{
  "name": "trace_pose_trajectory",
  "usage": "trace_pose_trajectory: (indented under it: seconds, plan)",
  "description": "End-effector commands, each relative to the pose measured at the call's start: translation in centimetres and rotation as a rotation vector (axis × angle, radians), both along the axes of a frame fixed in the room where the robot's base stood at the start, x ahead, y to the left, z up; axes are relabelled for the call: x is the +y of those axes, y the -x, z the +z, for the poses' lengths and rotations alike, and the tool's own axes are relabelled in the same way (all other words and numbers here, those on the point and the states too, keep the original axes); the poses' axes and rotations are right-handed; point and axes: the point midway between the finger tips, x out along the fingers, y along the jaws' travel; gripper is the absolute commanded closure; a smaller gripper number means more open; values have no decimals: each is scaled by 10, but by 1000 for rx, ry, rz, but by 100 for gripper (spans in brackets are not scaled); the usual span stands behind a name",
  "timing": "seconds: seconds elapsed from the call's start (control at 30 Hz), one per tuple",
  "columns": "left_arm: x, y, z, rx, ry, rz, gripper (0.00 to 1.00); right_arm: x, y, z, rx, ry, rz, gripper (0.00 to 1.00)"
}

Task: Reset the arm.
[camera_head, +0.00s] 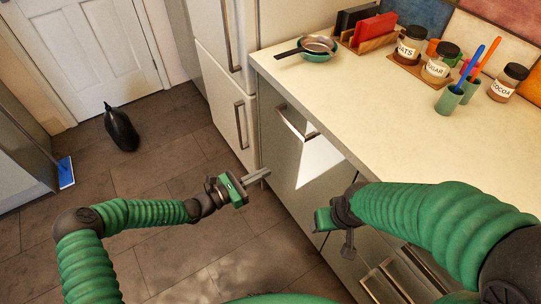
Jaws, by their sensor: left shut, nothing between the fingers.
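My left arm comes in from the left, green and ribbed. Its gripper (257,177) is shut and empty, held over the tiled floor in front of the cabinets. Its fingers point right, towards the counter front, with nothing seen between them. My right arm comes in from the lower right and bends in front of the counter. Its gripper (347,246) hangs low near the cabinet fronts. It is partly hidden, so I cannot tell its opening.
The counter (390,130) carries a pan (319,44), labelled jars (440,62) and a cup of utensils (449,97). Cabinet handles (297,122) stick out below it. The middle floor is clear.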

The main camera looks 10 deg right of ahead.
Motion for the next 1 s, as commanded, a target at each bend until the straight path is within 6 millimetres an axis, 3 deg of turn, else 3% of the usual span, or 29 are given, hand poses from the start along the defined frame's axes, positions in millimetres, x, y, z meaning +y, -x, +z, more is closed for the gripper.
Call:
trace_pose_trajectory:
  seconds: [0.13,0.2,0.27,0.37,0.4,0.5,0.6,0.7,0.8,1.0]
  plan:
    - [3,2,0,-3,-4,-7,100,0,0,0,0,0,0,31]
    - [-3,14,-1,-25,-52,-57,100,0,0,0,0,0,0,31]
    - [-10,37,-4,-73,-144,-153,100,0,0,0,0,0,0,31]
    - [-9,98,-17,-208,-409,-407,100,0,0,0,0,0,0,31]
    - [2,123,-24,-273,-536,-522,100,0,0,0,0,0,0,31]
    - [50,171,-33,-441,-846,-783,100,0,0,0,0,0,0,31]
    - [108,195,-24,-601,-1114,-987,100,0,0,0,0,0,0,31]
    - [155,205,-5,-735,-1315,-1128,100,0,0,0,0,0,0,31]
    - [189,211,17,-847,-1468,-1226,100,0,0,0,0,0,0,31]
    - [233,220,59,-1059,-1696,-1355,100,0,0,0,0,0,0,31]
